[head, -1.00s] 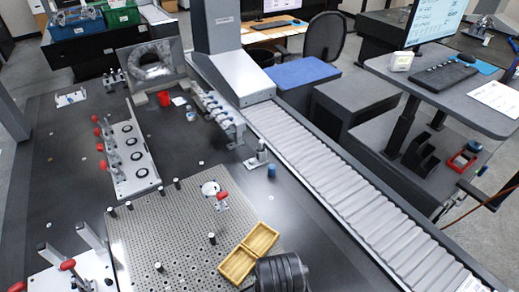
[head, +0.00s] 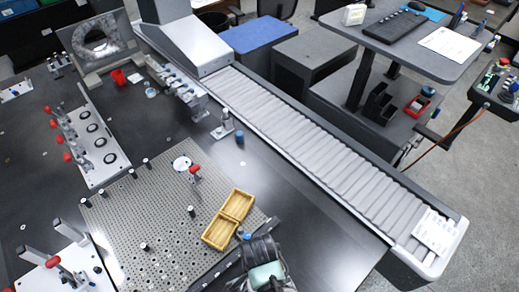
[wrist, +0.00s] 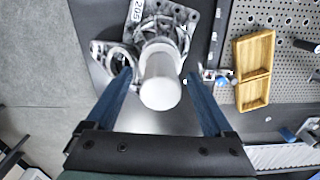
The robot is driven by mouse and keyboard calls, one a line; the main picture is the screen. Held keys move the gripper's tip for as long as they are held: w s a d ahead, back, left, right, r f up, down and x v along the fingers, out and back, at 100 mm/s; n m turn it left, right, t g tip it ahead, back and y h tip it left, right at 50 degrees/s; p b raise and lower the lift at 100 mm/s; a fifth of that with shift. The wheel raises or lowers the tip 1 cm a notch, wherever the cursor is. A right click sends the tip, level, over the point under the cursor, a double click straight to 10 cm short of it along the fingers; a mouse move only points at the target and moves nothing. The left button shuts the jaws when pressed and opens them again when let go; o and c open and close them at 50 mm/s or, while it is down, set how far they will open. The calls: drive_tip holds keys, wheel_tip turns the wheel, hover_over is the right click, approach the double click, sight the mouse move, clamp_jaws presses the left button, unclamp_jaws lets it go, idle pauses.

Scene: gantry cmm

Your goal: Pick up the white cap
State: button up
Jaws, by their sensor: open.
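A white cylinder with a round flat end (wrist: 160,88), which looks like the white cap, stands between the two blue fingers of my gripper (wrist: 158,76) in the wrist view. The fingers are open, with a gap on each side of it. I cannot tell how far its end is from the fingertips. Behind it is a grey metal part with rings and a plate marked with digits (wrist: 124,12). In the head view my arm covers this spot, and neither the cylinder nor the fingertips can be made out.
A wooden two-part tray (head: 220,232) lies on the perforated plate (head: 150,215), beside my arm; it also shows in the wrist view (wrist: 240,73). A small blue item (head: 246,236) is near the tray. A ribbed grey guideway cover (head: 310,135) runs along the right.

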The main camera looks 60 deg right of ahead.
drive_tip(key=shift+f, duration=1.45)
clamp_jaws()
